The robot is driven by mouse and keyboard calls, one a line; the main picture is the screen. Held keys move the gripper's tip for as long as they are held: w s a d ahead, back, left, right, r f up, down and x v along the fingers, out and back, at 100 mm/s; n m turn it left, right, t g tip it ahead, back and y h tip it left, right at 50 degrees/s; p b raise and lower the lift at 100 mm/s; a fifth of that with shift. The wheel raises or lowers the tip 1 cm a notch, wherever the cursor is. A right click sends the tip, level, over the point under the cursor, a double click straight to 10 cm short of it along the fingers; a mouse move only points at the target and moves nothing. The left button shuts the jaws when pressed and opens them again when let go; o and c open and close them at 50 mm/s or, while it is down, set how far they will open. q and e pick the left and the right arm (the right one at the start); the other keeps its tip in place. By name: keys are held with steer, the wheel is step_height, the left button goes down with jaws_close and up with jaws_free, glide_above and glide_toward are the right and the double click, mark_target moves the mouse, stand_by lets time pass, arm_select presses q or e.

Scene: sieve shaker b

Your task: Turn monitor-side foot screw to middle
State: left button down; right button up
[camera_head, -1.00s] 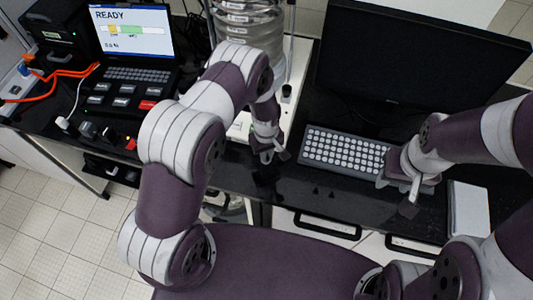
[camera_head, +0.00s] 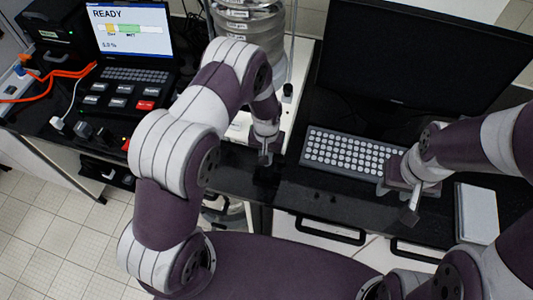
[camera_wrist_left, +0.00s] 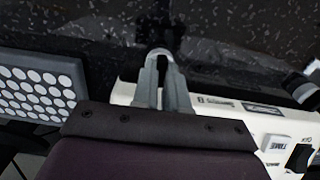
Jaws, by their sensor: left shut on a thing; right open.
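The sieve shaker stands at the back centre, with its clear sieve stack (camera_head: 250,45) above a white base. The base (camera_wrist_left: 235,118) also shows in the left wrist view, with a TIME label and dark knobs. My left gripper (camera_head: 265,155) is low at the base's front, on the side toward the monitor. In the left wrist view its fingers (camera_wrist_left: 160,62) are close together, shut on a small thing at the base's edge. My right gripper (camera_head: 400,197) is open and empty at the keyboard's right end.
A laptop screen (camera_head: 131,30) reads READY with a yellow and green bar. The monitor (camera_head: 420,55) stands back right behind the keyboard (camera_head: 345,152). A white pad (camera_head: 477,213) lies at the right. Orange cables (camera_head: 65,72) run at the left.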

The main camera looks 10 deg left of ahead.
arm_select(q)
steer(key=shift+w+r, duration=0.15)
steer(key=shift+w, duration=0.1)
steer(key=c, duration=1.4)
jaws_free()
steer(key=shift+c, duration=0.2)
steer(key=shift+s, duration=0.1)
step_height(320, 180, up, 13)
steer(key=b, duration=0.3)
steer(key=shift+f, duration=0.2)
